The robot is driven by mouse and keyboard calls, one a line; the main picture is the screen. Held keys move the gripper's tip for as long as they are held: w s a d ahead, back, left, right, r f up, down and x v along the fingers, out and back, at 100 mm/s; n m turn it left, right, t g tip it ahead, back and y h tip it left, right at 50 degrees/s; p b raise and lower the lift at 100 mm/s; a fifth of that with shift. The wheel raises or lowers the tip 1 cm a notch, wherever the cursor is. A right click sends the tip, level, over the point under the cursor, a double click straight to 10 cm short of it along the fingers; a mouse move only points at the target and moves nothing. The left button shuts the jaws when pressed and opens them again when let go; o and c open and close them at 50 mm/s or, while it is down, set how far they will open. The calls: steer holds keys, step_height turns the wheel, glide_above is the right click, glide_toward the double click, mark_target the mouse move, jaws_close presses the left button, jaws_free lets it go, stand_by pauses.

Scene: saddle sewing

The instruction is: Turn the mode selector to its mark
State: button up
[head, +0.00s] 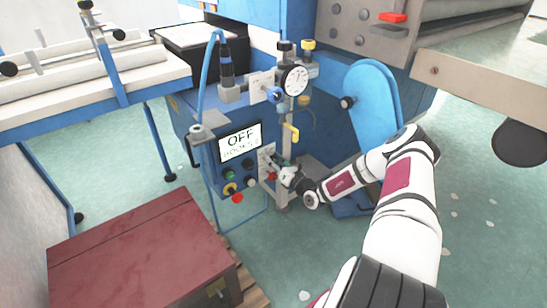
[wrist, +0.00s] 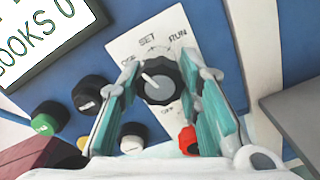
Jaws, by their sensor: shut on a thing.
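In the head view my gripper (head: 285,172) is at the front of the blue control box (head: 205,150), and the knob is too small to make out.
Black, green, yellow and white buttons sit left of the plate, including a green one (wrist: 49,118). A yellow handle (head: 291,132) and dial gauge (head: 295,80) are above my gripper. A dark red cabinet (head: 140,250) stands at lower left.

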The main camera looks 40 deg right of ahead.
steer(key=m+p, duration=0.1)
steer(key=m, duration=0.2)
steer(key=shift+s+m, duration=0.1)
steer(key=shift+m, duration=0.3)
steer(key=m, duration=0.3)
steer(key=shift+m+p, duration=0.3)
steer(key=m, duration=0.4)
steer(key=shift+m, duration=2)
steer(key=o, duration=1.2)
steer(key=s, duration=1.2)
steer(key=shift+d, duration=0.2)
